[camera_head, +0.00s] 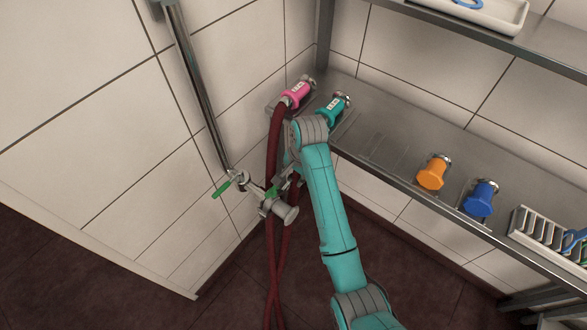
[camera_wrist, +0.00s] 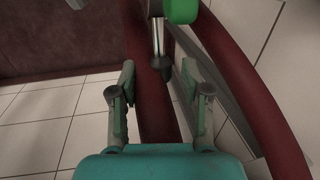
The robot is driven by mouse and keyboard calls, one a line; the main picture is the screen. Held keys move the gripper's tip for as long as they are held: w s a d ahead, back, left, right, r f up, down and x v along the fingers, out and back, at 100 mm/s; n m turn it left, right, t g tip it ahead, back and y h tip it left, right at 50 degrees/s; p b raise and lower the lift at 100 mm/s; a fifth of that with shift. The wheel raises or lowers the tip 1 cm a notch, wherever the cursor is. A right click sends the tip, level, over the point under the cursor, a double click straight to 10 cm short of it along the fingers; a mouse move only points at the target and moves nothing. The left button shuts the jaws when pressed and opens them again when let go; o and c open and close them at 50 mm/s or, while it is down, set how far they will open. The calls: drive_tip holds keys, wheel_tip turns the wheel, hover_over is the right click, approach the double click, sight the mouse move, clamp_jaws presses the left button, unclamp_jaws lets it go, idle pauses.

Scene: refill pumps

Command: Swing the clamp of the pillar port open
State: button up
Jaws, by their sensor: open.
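The pillar port (camera_head: 284,211) shows in the head view as a grey fitting with a round end, at the foot of the metal pipe on the wall. A green handle (camera_head: 221,189) sits on its left. My gripper (camera_wrist: 159,72) is open and empty in the wrist view, its fingers apart. A metal rod with a dark knob (camera_wrist: 161,68) shows between and just beyond the fingertips; it may be the clamp's lever. A green part (camera_wrist: 181,10) is at the top edge. In the head view my arm partly hides the gripper, and whether the clamp is shut cannot be told.
Dark red hoses (camera_head: 272,190) hang close beside the port and run past my gripper; one (camera_wrist: 255,85) curves along the right in the wrist view. A steel shelf (camera_head: 385,150) holds pink (camera_head: 295,94), teal (camera_head: 331,109), orange (camera_head: 432,174) and blue (camera_head: 481,198) couplings.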

drive_tip(key=shift+f, duration=0.25)
clamp_jaws()
drive_tip(key=shift+r, duration=0.1)
